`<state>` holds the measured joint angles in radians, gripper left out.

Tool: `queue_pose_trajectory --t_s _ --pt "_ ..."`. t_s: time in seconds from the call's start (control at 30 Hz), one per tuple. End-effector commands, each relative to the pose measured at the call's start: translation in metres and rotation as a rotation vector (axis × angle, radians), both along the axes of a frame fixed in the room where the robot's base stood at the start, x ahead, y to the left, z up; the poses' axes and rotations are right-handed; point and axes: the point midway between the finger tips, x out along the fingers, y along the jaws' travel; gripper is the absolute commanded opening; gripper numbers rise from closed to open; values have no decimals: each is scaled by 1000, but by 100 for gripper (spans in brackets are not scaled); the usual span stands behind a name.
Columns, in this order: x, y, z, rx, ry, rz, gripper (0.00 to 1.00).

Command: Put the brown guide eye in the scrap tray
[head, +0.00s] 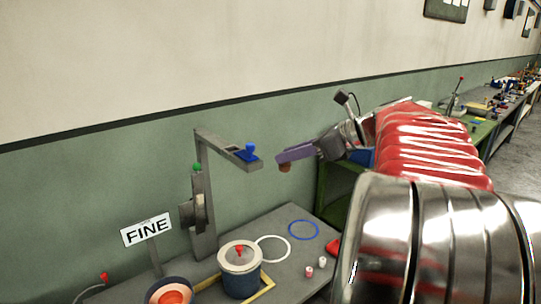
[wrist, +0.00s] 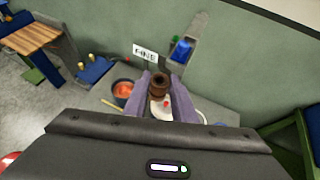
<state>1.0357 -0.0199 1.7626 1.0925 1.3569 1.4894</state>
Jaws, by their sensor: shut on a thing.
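My gripper (head: 284,158) has purple fingers and is held in the air above the right side of the grey bench. It is shut on the brown guide eye (head: 285,168), which shows just below the fingertips. In the wrist view the guide eye (wrist: 159,88) is a short brown ring-like piece between the two fingers (wrist: 162,82). I cannot identify the scrap tray for certain. A red flat thing (head: 333,246) at the bench's right side is partly hidden by my arm.
A post with a sideways arm carrying a blue knob (head: 249,152) stands left of my gripper. A lidded pot (head: 240,272), an orange-filled bowl (head: 170,292), a FINE sign (head: 146,230), white and blue rings (head: 303,230) and two small pegs (head: 309,271) occupy the bench (head: 290,212).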

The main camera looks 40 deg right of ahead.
Motion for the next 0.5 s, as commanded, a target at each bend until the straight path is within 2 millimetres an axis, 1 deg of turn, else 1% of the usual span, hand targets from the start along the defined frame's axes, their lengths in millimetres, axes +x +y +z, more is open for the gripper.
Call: queue_pose_trajectory --t_s 0.03,0.17,0.27,0.37,0.5 --pt "7 1 -9 4 3 15 2" --pt "24 6 -36 7 4 58 2" --pt "42 13 -64 7 4 100 2" --pt "62 27 -101 10 6 150 2" --pt "88 54 -154 8 6 218 2"
